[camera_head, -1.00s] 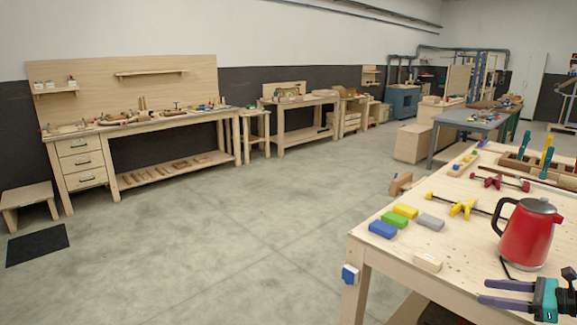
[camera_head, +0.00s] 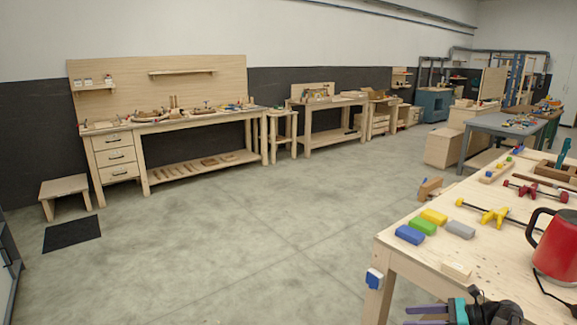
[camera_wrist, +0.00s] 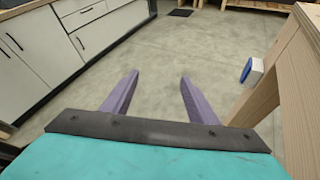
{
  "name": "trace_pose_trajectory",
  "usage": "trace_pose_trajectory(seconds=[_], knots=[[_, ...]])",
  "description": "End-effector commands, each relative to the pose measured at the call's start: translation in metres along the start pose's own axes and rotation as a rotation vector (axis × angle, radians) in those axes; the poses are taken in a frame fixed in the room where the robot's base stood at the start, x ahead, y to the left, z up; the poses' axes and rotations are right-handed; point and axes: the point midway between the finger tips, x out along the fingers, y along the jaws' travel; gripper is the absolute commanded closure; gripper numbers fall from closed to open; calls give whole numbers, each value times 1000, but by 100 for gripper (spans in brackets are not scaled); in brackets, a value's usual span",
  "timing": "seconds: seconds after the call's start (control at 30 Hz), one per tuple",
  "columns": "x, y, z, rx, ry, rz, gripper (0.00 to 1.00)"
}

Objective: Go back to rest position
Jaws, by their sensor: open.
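My gripper (camera_head: 428,316) shows at the bottom of the head view, beside the near left corner of the wooden workbench (camera_head: 420,262). In the wrist view its two purple fingers (camera_wrist: 158,95) are spread apart with nothing between them. Bare concrete floor shows past them. The bench's leg and edge (camera_wrist: 270,85) stand to the right of the fingers, apart from them.
On the bench are a red kettle (camera_head: 557,246), blue (camera_head: 409,234), green (camera_head: 423,226), yellow (camera_head: 433,216) and grey (camera_head: 460,229) blocks, and clamps. White cabinets (camera_wrist: 75,40) stand left in the wrist view. A black mat (camera_head: 72,234) lies on open floor (camera_head: 230,240).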

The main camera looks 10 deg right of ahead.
Motion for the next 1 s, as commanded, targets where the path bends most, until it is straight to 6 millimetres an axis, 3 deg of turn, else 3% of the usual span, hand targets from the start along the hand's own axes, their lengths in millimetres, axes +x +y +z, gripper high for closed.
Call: trace_pose_trajectory(seconds=[0.03,0.1,0.5,0.8,1.0], knots=[[22,7,-5,6,13,32,47],[49,15,-14,13,35,70,47],[185,85,-78,-17,194,283,47],[261,158,-142,-117,341,453,47],[295,212,-191,-226,446,580,47]])
